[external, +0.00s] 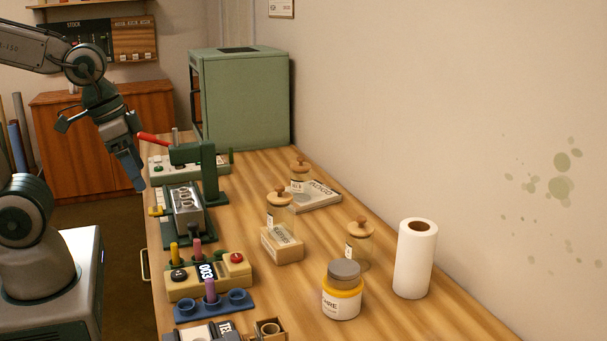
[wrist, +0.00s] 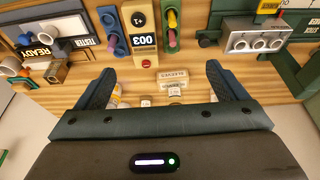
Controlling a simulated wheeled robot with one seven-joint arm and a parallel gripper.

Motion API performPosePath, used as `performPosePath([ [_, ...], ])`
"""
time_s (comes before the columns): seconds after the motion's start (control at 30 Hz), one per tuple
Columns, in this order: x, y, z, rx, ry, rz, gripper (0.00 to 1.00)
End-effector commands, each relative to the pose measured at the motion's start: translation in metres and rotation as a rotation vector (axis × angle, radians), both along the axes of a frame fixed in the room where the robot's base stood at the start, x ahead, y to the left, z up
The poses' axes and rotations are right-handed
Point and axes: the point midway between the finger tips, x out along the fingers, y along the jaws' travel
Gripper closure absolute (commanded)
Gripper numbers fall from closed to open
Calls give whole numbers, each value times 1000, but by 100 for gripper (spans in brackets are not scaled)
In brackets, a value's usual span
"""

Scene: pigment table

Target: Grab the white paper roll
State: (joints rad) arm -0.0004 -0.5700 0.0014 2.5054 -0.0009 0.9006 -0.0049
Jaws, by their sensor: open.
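The white paper roll (external: 415,258) stands upright on the wooden table at the right, near the wall, in the external view. Its brown core shows at the top. I cannot make it out in the wrist view. My gripper (external: 135,172) hangs in the air at the table's left edge in the external view, far to the left of the roll. In the wrist view my gripper (wrist: 160,88) shows its two dark blue fingers spread apart, with nothing held between them.
A jar with a yellow band (external: 342,292) stands just left of the roll. Glass jars with wooden lids (external: 358,248) stand behind it. A green press (external: 207,170), a button box (external: 208,277) and a blue rack (external: 213,305) line the left side. A green cabinet (external: 245,100) stands at the back.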

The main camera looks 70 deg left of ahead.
Motion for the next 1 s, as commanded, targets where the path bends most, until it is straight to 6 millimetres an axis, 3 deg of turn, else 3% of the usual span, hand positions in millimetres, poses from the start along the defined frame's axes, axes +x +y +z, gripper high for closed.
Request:
performPosePath([
  [0.2, 4, -1, 2, -2, 0, 0, 8],
  [0.37, 37, -5, 19, -18, -2, 3, 8],
  [0.7, 169, -32, 57, -56, -8, 32, 8],
  [1.0, 284, -74, 55, -57, -21, 53, 8],
])
